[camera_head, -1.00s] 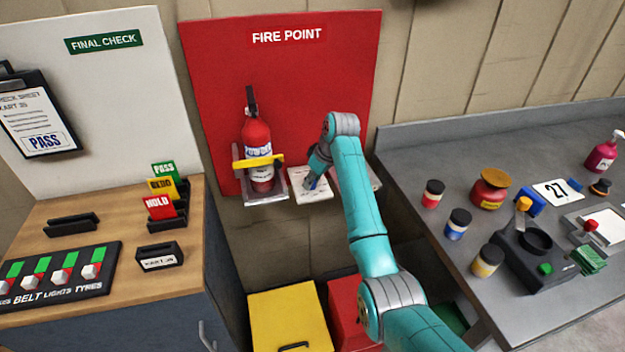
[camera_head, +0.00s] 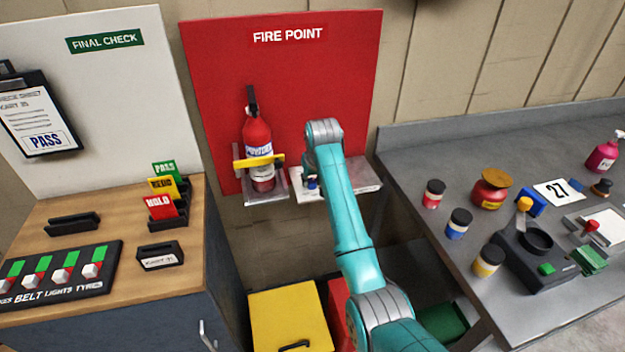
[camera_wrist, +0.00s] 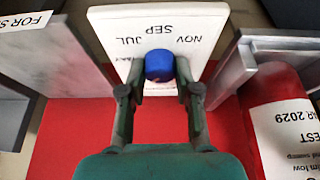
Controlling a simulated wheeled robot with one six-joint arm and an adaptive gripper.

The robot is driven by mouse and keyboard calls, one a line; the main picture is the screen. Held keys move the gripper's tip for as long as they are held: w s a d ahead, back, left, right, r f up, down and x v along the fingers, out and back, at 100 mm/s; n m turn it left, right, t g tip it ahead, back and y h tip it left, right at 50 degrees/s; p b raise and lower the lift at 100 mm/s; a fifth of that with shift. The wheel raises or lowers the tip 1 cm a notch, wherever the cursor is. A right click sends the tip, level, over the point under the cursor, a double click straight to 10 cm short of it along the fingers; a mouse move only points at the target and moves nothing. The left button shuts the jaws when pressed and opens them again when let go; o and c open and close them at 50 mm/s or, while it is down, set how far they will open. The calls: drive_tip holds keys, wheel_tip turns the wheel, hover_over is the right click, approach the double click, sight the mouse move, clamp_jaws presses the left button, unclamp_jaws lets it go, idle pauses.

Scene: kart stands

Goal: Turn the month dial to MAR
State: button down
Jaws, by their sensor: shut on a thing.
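The month dial is a white plate (camera_wrist: 190,22) with month names around a blue knob (camera_wrist: 160,65). In the wrist view NOV, SEP and JUL show upside down beyond the knob, with part of another name at its left. MAR and any pointer on the dial are not visible. My gripper (camera_wrist: 159,82) is shut on the blue knob, one finger on each side. In the head view the white plate (camera_head: 302,188) sits low on the red board, and my arm hides much of the gripper and dial.
A red fire extinguisher (camera_head: 257,137) stands in a bracket with a yellow strap (camera_head: 252,162), close left of the dial. A grey shelf (camera_head: 362,176) is close on the right. A yellow box (camera_head: 286,318) stands below.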

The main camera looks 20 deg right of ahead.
idle(0.4)
drive_tip(key=c, duration=0.8)
unclamp_jaws()
drive_tip(key=v, duration=1.2)
